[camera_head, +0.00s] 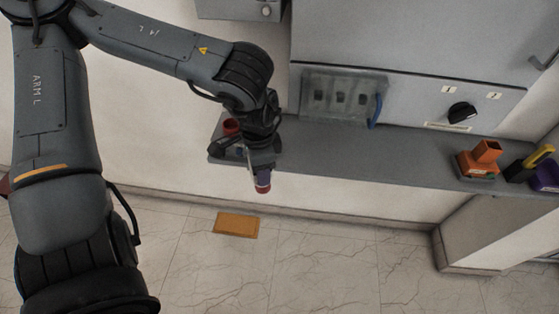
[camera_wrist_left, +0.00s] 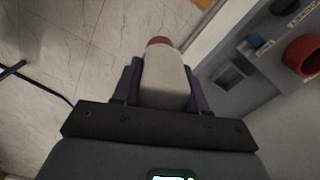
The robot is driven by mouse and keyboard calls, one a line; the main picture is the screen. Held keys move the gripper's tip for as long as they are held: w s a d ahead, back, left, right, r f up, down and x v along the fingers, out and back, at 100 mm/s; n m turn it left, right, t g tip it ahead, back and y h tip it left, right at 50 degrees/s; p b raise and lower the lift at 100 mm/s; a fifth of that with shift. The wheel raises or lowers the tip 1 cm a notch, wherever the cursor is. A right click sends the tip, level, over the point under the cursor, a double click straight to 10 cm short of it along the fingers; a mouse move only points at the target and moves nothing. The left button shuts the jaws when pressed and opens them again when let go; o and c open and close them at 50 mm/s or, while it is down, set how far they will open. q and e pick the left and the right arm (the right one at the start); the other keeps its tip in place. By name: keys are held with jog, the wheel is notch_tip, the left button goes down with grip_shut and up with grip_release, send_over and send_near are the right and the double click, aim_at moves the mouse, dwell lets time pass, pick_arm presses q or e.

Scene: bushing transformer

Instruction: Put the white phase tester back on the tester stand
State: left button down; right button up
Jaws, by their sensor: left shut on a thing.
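The white phase tester (camera_wrist_left: 164,80) is a pale body with a dull red end. My left gripper (camera_wrist_left: 160,90) is shut on it, with a purple finger on each side. In the head view my left gripper (camera_head: 258,172) is in front of the shelf's left end, and the tester's red end (camera_head: 263,188) points down past the shelf edge. A red round holder (camera_head: 231,127) stands on the shelf's left end, just left of the gripper; it also shows in the left wrist view (camera_wrist_left: 302,55). I cannot tell whether it is the tester stand. My right gripper is out of view.
The grey shelf (camera_head: 400,165) runs under a wall cabinet with a clear-covered panel (camera_head: 343,97) and a black knob (camera_head: 462,112). An orange square holder (camera_head: 486,152) and a purple holder (camera_head: 546,176) stand at its right. The middle of the shelf is clear.

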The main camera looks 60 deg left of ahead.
pick_arm(q)
jog(key=a+f, duration=0.1)
jog(key=f+b, duration=0.1)
jog(key=shift+s+a+f, duration=0.3)
jog(key=shift+s+a, duration=0.05)
jog(key=shift+s, duration=0.05)
jog(key=shift+w+a+f+b, duration=0.3)
jog(key=shift+w+a+f, duration=0.3)
jog(key=shift+w+a, duration=1.4)
jog(key=shift+w+a+f+b, duration=0.3)
jog(key=shift+w+a+f, duration=0.25)
jog(key=shift+w+a, duration=1.4)
jog(key=shift+w+a+f+b, duration=0.3)
jog(key=shift+w+a+f, duration=0.3)
jog(key=shift+w+a, duration=1.4)
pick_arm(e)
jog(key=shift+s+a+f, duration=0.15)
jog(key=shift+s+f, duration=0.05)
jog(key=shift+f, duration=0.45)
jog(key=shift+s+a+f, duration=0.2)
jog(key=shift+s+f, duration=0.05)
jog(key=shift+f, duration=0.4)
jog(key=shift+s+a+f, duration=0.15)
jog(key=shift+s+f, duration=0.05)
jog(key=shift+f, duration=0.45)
pick_arm(q)
jog(key=shift+s+a+f, duration=0.1)
jog(key=shift+s+a, duration=0.3)
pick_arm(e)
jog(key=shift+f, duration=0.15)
